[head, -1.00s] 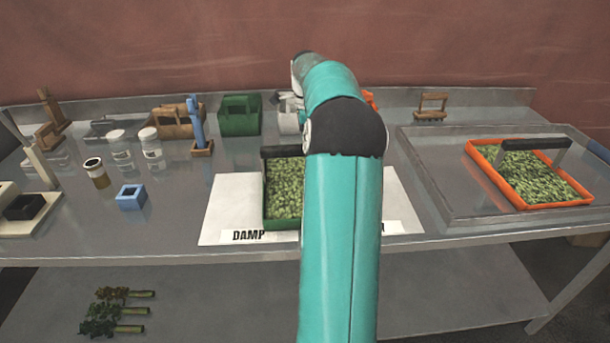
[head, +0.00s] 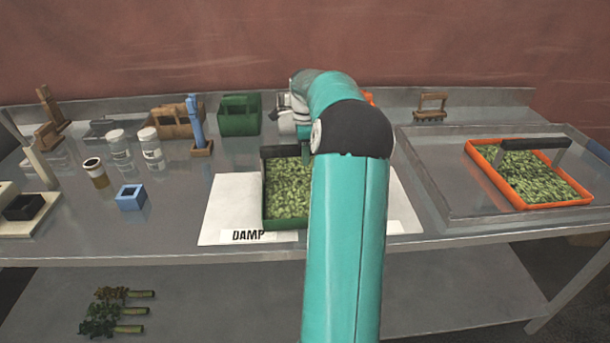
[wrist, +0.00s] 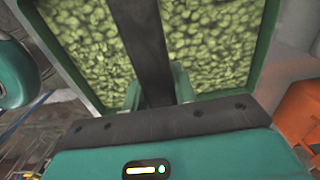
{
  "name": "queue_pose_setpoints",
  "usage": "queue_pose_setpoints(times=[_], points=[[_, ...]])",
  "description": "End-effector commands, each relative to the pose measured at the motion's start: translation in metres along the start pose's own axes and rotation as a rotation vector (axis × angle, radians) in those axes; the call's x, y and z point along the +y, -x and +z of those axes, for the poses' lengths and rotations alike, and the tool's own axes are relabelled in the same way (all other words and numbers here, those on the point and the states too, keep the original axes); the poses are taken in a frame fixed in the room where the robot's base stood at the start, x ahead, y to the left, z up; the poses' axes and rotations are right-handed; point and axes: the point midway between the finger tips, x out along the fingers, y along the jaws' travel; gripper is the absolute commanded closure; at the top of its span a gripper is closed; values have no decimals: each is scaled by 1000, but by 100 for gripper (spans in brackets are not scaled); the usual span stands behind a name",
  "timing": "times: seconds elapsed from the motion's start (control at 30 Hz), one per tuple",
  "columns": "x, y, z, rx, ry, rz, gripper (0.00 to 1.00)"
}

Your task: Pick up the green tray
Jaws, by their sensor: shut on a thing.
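The green tray (head: 264,200) holds green pellets or leaves and sits over the white DAMP sheet in the head view; my arm covers its right part. It fills the top of the wrist view (wrist: 258,58), with its dark handle bar (wrist: 145,45) running down the middle. My gripper (wrist: 160,92) has its two green fingers on either side of this bar and is shut on it. The head view hides the gripper behind my arm. I cannot tell whether the tray touches the sheet.
The white sheet (head: 228,200) lies near the table's front edge. An orange tray (head: 480,160) stands inside a grey raised-edge area at right. A green caddy (head: 239,117), a blue block (head: 131,197) and jars (head: 119,142) stand left and behind.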

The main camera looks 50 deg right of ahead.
Motion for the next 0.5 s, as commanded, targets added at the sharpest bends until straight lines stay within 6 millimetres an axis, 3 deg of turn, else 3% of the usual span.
queue_pose_setpoints(times=[0.33,0.5], points=[[0,5,0,0,0,-2,100],[-1,20,0,2,0,-5,100]])
